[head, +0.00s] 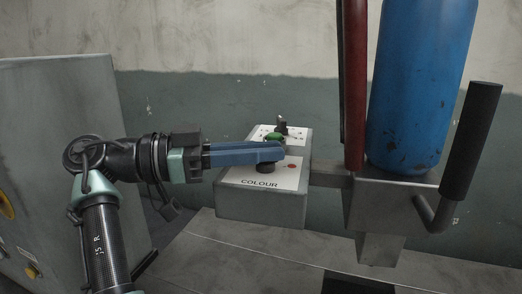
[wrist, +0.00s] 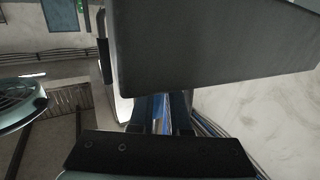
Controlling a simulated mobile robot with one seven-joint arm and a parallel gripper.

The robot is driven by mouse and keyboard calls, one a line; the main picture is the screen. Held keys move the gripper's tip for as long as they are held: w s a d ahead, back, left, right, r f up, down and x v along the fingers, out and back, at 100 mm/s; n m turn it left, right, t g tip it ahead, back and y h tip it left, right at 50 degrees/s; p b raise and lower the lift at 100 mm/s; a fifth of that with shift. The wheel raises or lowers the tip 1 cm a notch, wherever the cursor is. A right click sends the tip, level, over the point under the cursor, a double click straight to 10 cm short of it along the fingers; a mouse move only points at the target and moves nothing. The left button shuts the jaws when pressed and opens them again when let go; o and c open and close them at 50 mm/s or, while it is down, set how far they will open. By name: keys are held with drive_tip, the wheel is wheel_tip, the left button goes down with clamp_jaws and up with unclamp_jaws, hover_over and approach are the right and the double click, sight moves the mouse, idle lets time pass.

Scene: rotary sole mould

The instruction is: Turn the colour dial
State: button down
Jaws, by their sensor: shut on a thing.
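The colour dial (head: 267,166) is a dark round knob on the white label panel marked COLOUR, on top of a grey box (head: 262,207) in the head view. My gripper (head: 270,153) reaches in from the left with its blue fingers level and is shut on the dial. The fingers cover most of the knob, so its pointer is hidden. A red dot (head: 292,166) shows on the panel just right of the dial. In the wrist view my fingers (wrist: 162,112) show only partly, and a large grey block (wrist: 210,45) hides the dial.
Behind the dial sit a green part (head: 275,137) and a small black knob (head: 282,123) on a second white panel. To the right stand a dark red post (head: 355,90), a blue cylinder (head: 418,90) and a black-gripped handle (head: 470,140). A grey cabinet (head: 70,110) is at left.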

drive_tip(key=shift+d+f, duration=0.1)
drive_tip(key=shift+f, duration=0.05)
drive_tip(key=c, duration=0.9)
unclamp_jaws()
drive_tip(key=a, duration=0.4)
drive_tip(key=s+a+b, duration=0.1)
drive_tip(key=a, duration=0.3)
drive_tip(key=s+a+b, duration=0.1)
drive_tip(key=a, duration=0.3)
drive_tip(key=shift+s+a, duration=0.15)
drive_tip(key=shift+a, duration=0.25)
